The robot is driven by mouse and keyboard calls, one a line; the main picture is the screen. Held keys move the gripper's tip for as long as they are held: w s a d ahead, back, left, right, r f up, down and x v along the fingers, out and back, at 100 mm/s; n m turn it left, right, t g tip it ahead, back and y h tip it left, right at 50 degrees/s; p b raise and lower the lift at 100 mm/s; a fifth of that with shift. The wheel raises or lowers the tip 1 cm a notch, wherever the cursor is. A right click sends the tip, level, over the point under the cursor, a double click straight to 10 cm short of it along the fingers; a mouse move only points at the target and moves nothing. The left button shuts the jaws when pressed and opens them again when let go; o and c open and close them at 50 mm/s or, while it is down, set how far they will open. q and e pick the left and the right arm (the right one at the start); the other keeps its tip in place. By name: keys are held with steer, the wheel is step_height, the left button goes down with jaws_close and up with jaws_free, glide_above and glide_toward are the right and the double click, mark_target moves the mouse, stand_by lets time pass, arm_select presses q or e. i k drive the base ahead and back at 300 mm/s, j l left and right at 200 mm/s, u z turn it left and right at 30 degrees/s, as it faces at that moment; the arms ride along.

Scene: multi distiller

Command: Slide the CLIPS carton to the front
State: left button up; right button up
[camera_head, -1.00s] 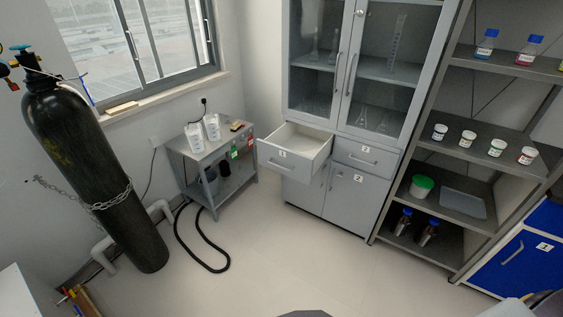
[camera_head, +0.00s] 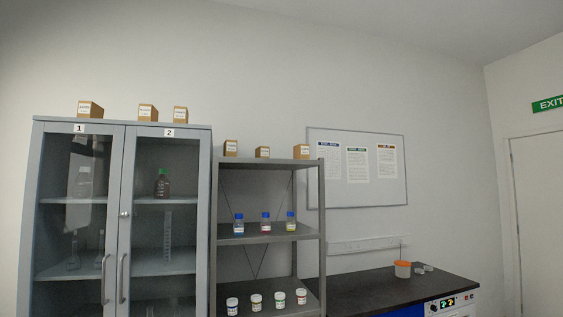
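Several small brown cartons with white labels stand up high. On top of the grey glass-door cabinet (camera_head: 122,123) are a left carton (camera_head: 90,109), a middle carton (camera_head: 148,112) and a right carton (camera_head: 180,114). On the top board of the metal shelf rack (camera_head: 270,164) are another left carton (camera_head: 231,148), a lower middle carton (camera_head: 263,152) and a right carton (camera_head: 302,151). The label print is too small to read, so I cannot tell which is CLIPS. Neither of my grippers shows.
The rack holds blue-capped bottles (camera_head: 265,223) and small white jars (camera_head: 280,300). To the right are a dark counter (camera_head: 375,292) with an orange-lidded tub (camera_head: 402,269), a wall board (camera_head: 357,170) and a door (camera_head: 540,220) under an EXIT sign (camera_head: 548,104).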

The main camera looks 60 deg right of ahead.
mark_target(262, 151)
steer(key=z, duration=1.7)
